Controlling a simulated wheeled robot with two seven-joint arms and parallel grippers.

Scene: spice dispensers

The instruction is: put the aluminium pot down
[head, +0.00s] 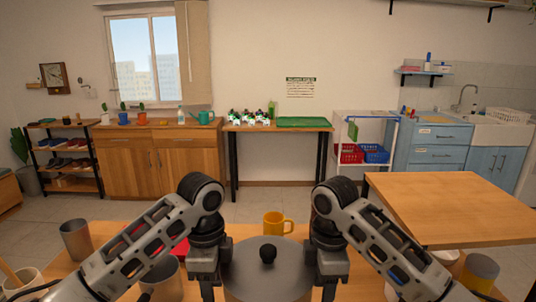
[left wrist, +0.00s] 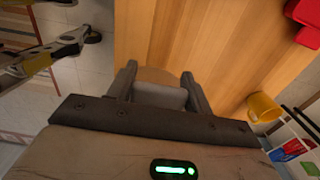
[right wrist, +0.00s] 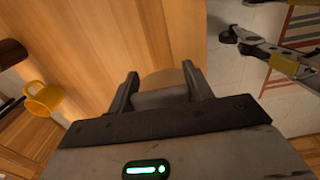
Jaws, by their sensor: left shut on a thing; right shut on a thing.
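The aluminium pot (head: 268,280) is grey, with a flat lid and a round black knob (head: 268,253), at the bottom middle of the head view. My left gripper (head: 207,287) is shut on its left side and my right gripper (head: 329,287) on its right side. In the wrist views, the fingers of my left gripper (left wrist: 159,82) and right gripper (right wrist: 160,80) stand either side of a grey piece; the exact hold is hard to make out. The pot's lower part is cut off by the frame, so I cannot tell whether it touches the table.
A yellow mug (head: 274,223) stands on the wooden table just behind the pot. A red item (head: 180,250) and grey cups, one at the far left (head: 75,238), are on the left. A yellow-and-grey container (head: 480,272) is at the right. Another wooden table (head: 450,205) stands beyond.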

